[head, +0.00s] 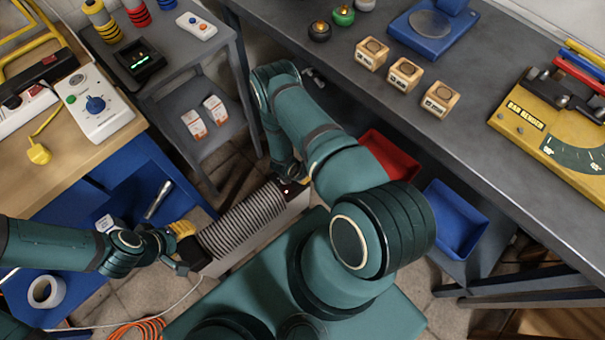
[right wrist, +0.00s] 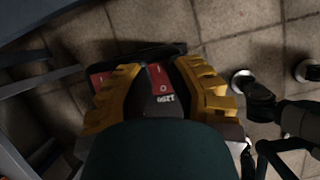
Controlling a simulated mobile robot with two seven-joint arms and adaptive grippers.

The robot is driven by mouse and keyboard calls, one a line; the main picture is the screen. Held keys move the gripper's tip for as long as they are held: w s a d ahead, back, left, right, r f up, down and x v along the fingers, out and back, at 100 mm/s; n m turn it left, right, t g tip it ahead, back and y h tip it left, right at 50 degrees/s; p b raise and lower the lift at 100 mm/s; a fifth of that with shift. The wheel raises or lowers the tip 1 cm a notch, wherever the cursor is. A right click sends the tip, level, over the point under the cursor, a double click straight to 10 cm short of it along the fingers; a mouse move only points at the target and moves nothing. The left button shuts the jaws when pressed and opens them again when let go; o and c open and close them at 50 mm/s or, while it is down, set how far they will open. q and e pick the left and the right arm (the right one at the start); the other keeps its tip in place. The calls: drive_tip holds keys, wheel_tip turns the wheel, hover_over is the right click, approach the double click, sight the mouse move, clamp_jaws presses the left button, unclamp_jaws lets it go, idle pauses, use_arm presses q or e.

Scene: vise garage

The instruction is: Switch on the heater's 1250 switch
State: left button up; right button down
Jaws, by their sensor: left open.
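The heater (head: 243,217) is a pale ribbed unit on the floor below the workbench, partly behind my right arm. In the right wrist view its dark end panel shows a red switch (right wrist: 160,76) with the 1250 label (right wrist: 160,98) just by it. A second red switch (right wrist: 101,78) lies partly behind the left-hand yellow finger. My right gripper (right wrist: 160,90) has its fingers apart over this panel, with the 1250 switch between them; contact cannot be told. In the head view it is mostly hidden by my arm. My left gripper (head: 182,246) is open beside the heater's left end.
A grey workbench (head: 455,140) spans the right, with wooden blocks and a yellow bar bender (head: 550,130). Red (head: 390,158) and blue (head: 455,218) bins sit below. A grey shelf cart (head: 188,60) and a wooden-topped blue bench (head: 95,150) stand left. Orange cable (head: 138,328) lies on the floor.

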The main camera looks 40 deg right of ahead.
idle(0.4)
drive_tip(key=shift+d+y+p, duration=0.15)
drive_tip(key=shift+y+p, duration=0.2)
drive_tip(key=shift+y, duration=0.25)
drive_tip(key=shift+f+y, duration=0.1)
drive_tip(key=shift+y, duration=0.8)
drive_tip(key=c, duration=1)
unclamp_jaws()
drive_tip(key=shift+c, duration=0.2)
